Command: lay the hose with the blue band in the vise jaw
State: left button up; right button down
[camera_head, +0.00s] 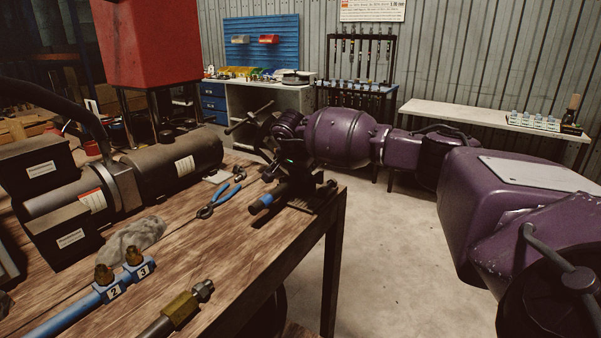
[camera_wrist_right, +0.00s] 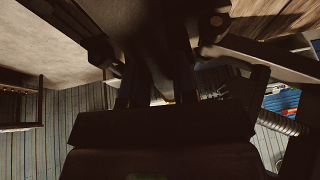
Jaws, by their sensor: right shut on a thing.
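The hose with the blue band (camera_head: 267,200) is at the near right corner of the workbench in the head view. Its blue-banded end points toward the lower left, and the rest runs up into the dark parts under my gripper. The dark vise (camera_head: 318,201) stands at the same corner, right beside and partly behind the hose. My right gripper (camera_head: 277,173) comes in from the right over the vise and is shut on the hose. Shadow hides the jaw opening, so I cannot tell whether the hose touches it. The wrist view is mostly dark gripper parts. My left gripper is not in view.
Blue-handled pliers (camera_head: 219,201) lie left of the vise. A grey rag (camera_head: 133,240), a numbered blue manifold (camera_head: 108,289) and a brass fitting (camera_head: 181,308) lie nearer. A large dark cylinder machine (camera_head: 170,165) fills the left. Bare wood (camera_head: 215,255) lies between.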

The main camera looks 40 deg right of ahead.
aim_at(294, 181)
jog(key=shift+s+a+f, duration=0.1)
jog(key=shift+s+f, duration=0.05)
jog(key=shift+f, duration=0.6)
jog(key=shift+s+a+f, duration=0.1)
jog(key=shift+s+f, duration=0.05)
jog(key=shift+f, duration=0.55)
jog(key=c, duration=1)
grip_release()
jog(key=shift+c, duration=0.2)
jog(key=shift+o, duration=1.1)
jog(key=v, duration=0.3)
jog(key=shift+w+r, duration=0.3)
jog(key=shift+r, duration=0.1)
jog(key=v, duration=0.3)
jog(key=p+v, duration=0.1)
jog(key=v, duration=0.5)
jog(key=shift+d+r+p, duration=0.3)
jog(key=shift+r+p, duration=0.05)
jog(key=shift+r, duration=0.05)
